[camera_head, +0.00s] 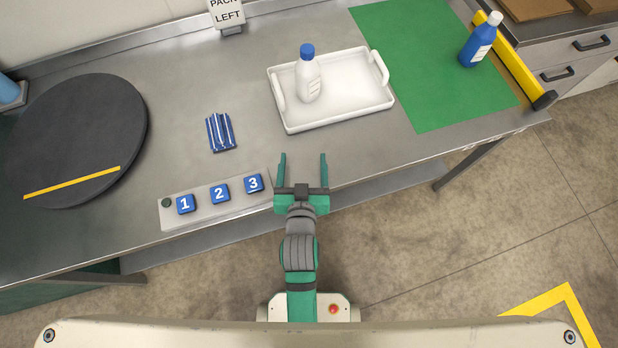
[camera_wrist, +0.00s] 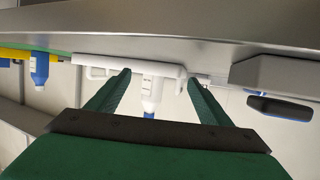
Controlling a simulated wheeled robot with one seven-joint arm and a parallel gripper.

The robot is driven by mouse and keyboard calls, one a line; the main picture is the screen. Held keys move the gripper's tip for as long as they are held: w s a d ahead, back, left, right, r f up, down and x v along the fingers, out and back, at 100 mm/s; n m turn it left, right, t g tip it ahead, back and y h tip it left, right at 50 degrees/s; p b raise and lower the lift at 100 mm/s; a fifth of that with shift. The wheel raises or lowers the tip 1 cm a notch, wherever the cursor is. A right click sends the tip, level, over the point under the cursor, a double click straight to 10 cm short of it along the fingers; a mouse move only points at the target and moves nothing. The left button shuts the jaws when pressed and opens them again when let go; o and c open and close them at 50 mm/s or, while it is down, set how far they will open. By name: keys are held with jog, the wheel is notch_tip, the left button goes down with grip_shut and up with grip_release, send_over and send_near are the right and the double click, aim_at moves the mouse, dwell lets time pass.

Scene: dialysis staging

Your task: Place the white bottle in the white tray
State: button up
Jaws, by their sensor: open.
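The white bottle (camera_head: 308,78) with a blue cap stands upright in the white tray (camera_head: 347,116), in its left half. The tray lies on the steel table and has a raised handle at each end. My gripper (camera_head: 303,157) is open and empty at the table's front edge, apart from the tray and the bottle. In the wrist view, which appears upside down, the bottle (camera_wrist: 152,88) and the tray (camera_wrist: 100,72) show beyond my open fingers (camera_wrist: 158,85).
A blue bottle (camera_head: 478,42) stands on the green mat (camera_head: 415,50) by a yellow rail (camera_head: 512,65). A panel (camera_head: 168,218) with numbered buttons lies left of my gripper. Blue-white packets (camera_head: 220,132) and a dark round turntable (camera_head: 80,130) are farther left.

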jog(key=s+d+r+t, duration=0.1)
jog(key=s+r, duration=0.1)
jog(key=s, duration=2.1)
jog(key=shift+d, duration=0.35)
